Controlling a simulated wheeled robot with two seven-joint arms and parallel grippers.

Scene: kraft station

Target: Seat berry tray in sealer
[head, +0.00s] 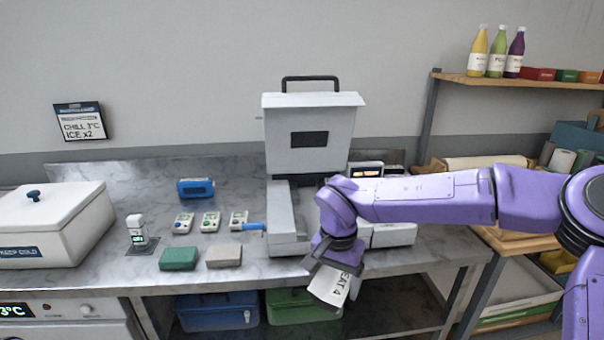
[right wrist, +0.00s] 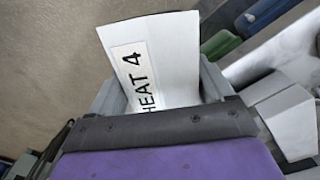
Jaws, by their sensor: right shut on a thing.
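The sealer (head: 308,135) is a white machine with a black handle on its raised upper part, standing on the steel counter; my right arm hides part of its base. My right gripper (head: 328,280) is in front of the counter's front edge, to the lower right of the sealer base. It is shut on a white card (head: 335,288) printed "HEAT 4", whose last letters show here; the card also shows between the fingers in the right wrist view (right wrist: 180,60). I cannot make out a berry tray. My left gripper is not in view.
The counter (head: 105,268) holds a white lidded box (head: 75,225), a green block (head: 178,259), a grey block (head: 224,257) and several small items. White boxes (head: 394,234) stand right of the sealer, behind my arm. Blue (head: 217,312) and green (head: 290,308) bins sit below.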

